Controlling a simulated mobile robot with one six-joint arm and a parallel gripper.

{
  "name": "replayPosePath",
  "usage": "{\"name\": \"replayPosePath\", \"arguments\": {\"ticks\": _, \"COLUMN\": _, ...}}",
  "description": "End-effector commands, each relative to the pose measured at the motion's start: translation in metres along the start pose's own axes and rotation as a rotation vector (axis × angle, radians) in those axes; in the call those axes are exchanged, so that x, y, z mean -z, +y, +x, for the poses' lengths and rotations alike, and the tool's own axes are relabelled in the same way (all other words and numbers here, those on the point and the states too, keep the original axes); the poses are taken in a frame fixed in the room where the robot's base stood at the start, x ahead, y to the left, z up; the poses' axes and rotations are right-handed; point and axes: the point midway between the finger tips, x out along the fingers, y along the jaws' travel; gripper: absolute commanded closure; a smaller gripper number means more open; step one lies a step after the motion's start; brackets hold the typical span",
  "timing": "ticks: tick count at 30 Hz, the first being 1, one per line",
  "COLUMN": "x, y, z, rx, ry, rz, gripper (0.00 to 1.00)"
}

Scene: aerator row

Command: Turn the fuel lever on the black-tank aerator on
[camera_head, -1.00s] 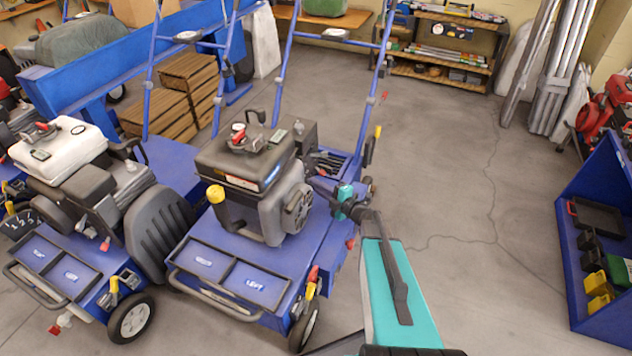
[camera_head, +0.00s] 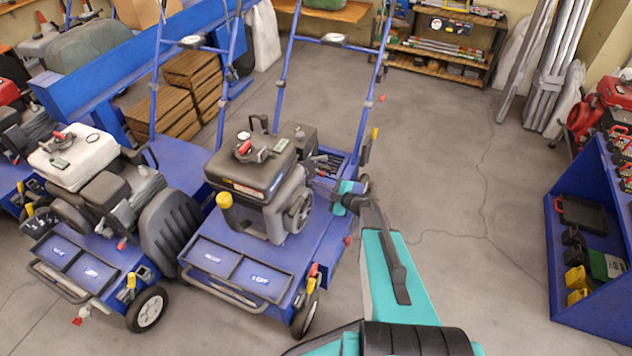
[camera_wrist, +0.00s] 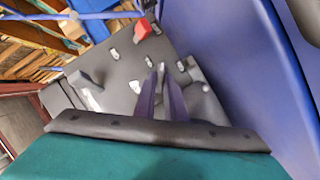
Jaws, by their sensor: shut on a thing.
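The black-tank aerator (camera_head: 207,262) stands in the middle of the head view, blue with a black tank (camera_head: 250,163) on its engine. My gripper (camera_head: 318,186) reaches the engine's right side from the front right. In the wrist view, its two dark fingers (camera_wrist: 161,72) are close together in front of a grey engine panel (camera_wrist: 122,74) with several small metal fittings. The gripper is shut on a small part there, taken to be the fuel lever. The fingers hide most of it, and its angle cannot be made out. A red part (camera_wrist: 142,29) sits near the panel's upper edge.
A white-tank aerator (camera_head: 70,152) stands close on the left. A blue shelf unit (camera_head: 585,318) with bins is at the right. Open concrete floor (camera_head: 450,200) lies between it and my arm. The black-tank aerator's blue handle bars (camera_head: 375,100) rise behind the engine.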

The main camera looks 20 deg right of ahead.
Motion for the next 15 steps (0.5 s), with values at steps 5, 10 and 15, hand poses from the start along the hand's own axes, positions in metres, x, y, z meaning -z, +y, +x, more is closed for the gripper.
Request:
{"name": "replayPosePath", "arguments": {"ticks": 5, "x": 0.0008, "y": 0.0048, "z": -0.0010, "rx": 0.031, "ry": -0.002, "rz": 0.073, "gripper": 1.00}}
{"name": "replayPosePath", "arguments": {"ticks": 10, "x": 0.0007, "y": 0.0059, "z": -0.0009, "rx": 0.059, "ry": -0.002, "rz": 0.142, "gripper": 1.00}}
{"name": "replayPosePath", "arguments": {"ticks": 15, "x": 0.0001, "y": 0.0066, "z": -0.0009, "rx": 0.088, "ry": -0.003, "rz": 0.213, "gripper": 1.00}}
